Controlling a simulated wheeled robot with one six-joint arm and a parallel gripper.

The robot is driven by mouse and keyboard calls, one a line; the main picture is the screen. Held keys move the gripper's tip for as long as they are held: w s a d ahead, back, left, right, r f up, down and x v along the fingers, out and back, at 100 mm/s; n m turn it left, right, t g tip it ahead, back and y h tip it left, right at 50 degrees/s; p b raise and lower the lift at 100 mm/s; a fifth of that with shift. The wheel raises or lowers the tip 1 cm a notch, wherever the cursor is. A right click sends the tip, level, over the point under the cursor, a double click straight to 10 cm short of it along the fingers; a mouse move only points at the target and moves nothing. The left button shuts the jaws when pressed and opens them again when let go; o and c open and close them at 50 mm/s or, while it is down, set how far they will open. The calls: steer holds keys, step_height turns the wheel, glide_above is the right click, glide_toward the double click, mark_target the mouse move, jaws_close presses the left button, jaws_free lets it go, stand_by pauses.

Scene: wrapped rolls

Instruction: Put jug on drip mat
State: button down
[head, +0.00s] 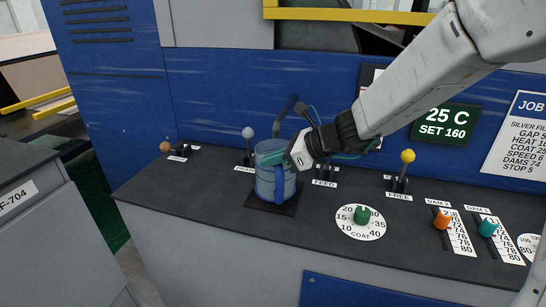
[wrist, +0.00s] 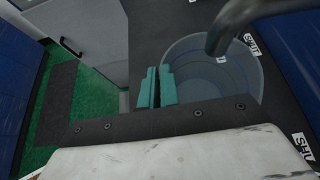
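The jug (head: 264,183) is translucent blue and upright, with a darker blue handle facing the front. It is over the dark square drip mat (head: 256,203), within its edges; I cannot tell whether its base touches. My gripper (head: 272,157) reaches in from the right at the jug's upper part, by the top of the handle. In the wrist view its teal fingers (wrist: 155,88) are close together, with a narrow gap, at the left side of the jug's round mouth (wrist: 212,80). They appear shut on the handle, which they mostly hide.
Behind the jug stand a grey-knobbed lever (head: 248,133) and a dark bent spout (head: 284,113). A yellow-knobbed lever (head: 407,157) and a green dial knob (head: 362,214) are to the right. The console top (head: 190,192) is clear left of the mat.

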steer(key=shift+f, duration=0.3)
steer(key=c, duration=1.6)
jaws_free()
steer(key=shift+r, duration=0.1)
steer(key=shift+r, duration=0.35)
steer(key=v, duration=1.2)
steer(key=s+d+n+g+h, duration=0.3)
steer(key=s+n+h, duration=0.2)
steer(key=s+n, duration=0.9)
steer(key=s+d+n+h, duration=0.2)
steer(key=s+d, duration=0.1)
steer(key=s, duration=0.1)
steer(key=s+d+f+n+h, duration=0.1)
steer(key=s+d+n+h, duration=0.1)
steer(key=s+d+n, duration=0.1)
steer(key=s+d+n+h, duration=0.2)
steer(key=s+d+n, duration=0.1)
steer(key=s+d, duration=0.1)
steer(key=shift+s+d+f, duration=0.15)
steer(key=shift+s, duration=0.25)
steer(key=shift+s+d+f, duration=0.2)
steer(key=shift+s, duration=0.2)
